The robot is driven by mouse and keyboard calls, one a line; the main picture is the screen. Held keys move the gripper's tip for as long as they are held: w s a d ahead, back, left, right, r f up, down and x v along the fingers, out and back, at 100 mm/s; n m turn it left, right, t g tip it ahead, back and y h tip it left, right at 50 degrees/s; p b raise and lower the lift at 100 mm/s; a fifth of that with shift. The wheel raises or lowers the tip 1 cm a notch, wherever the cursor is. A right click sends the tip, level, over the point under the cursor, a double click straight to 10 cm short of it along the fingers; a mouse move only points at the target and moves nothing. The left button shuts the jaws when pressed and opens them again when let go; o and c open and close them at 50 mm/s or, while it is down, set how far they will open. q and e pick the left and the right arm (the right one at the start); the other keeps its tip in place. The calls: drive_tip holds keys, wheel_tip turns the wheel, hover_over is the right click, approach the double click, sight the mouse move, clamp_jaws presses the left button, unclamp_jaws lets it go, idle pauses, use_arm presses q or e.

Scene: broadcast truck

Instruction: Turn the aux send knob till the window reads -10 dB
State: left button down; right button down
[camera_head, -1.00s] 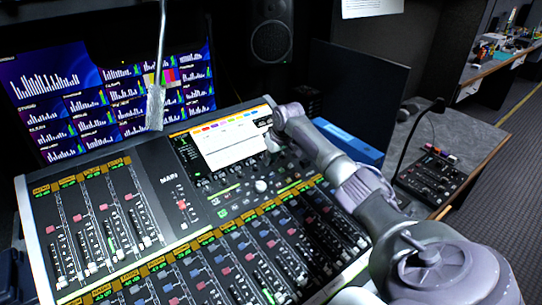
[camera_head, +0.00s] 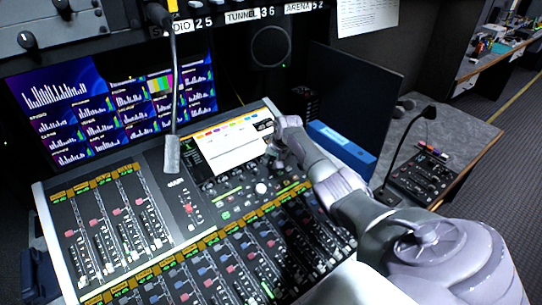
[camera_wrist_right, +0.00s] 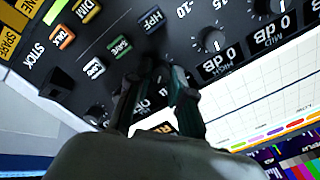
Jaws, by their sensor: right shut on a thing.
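The mixing console (camera_head: 153,188) fills the middle of the head view, with a lit screen (camera_head: 225,150) at its upper part. My right gripper (camera_head: 275,150) is at the console's upper right, beside that screen. In the wrist view my right gripper (camera_wrist_right: 158,82) is shut on a small dark knob (camera_wrist_right: 160,75), mostly hidden between its fingertips. Its name and setting cannot be read. Nearby windows read 0 dB, one marked HIGH (camera_wrist_right: 220,63) and one marked MID (camera_wrist_right: 271,33). No window reading -10 dB is legible. My left gripper is out of view.
A blue box (camera_head: 340,145) and a dark panel (camera_head: 355,95) stand beyond my right arm. A small control box with a gooseneck (camera_head: 420,178) sits on the right-hand desk.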

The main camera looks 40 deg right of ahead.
drive_tip(key=shift+m+p, duration=0.3)
drive_tip(key=shift+m, duration=0.4)
drive_tip(key=c, duration=1.1)
unclamp_jaws()
drive_tip(key=shift+o, duration=0.2)
drive_tip(key=v, duration=1.2)
drive_tip(key=shift+s+f, duration=0.1)
